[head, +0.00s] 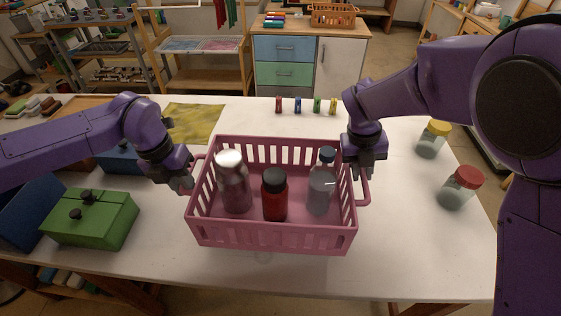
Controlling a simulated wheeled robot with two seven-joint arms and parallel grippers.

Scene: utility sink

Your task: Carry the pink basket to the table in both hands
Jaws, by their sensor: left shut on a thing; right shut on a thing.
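The pink basket (272,238) is in the middle of the head view, over the front part of the white table (440,255). Whether it rests on the table or hangs just above it, I cannot tell. It holds a silvery-pink bottle (234,182), a dark red jar with a black lid (275,197) and a clear bottle with a dark cap (321,186), all upright. My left gripper (188,181) is shut on the basket's left handle. My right gripper (363,172) is shut on its right handle. The fingertips are partly hidden.
A green box (92,220) and blue boxes stand on the left of the table. Jars with a yellow lid (430,139) and a red lid (460,187) stand at the right. A yellow cloth (192,123) and several small coloured items lie at the back.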

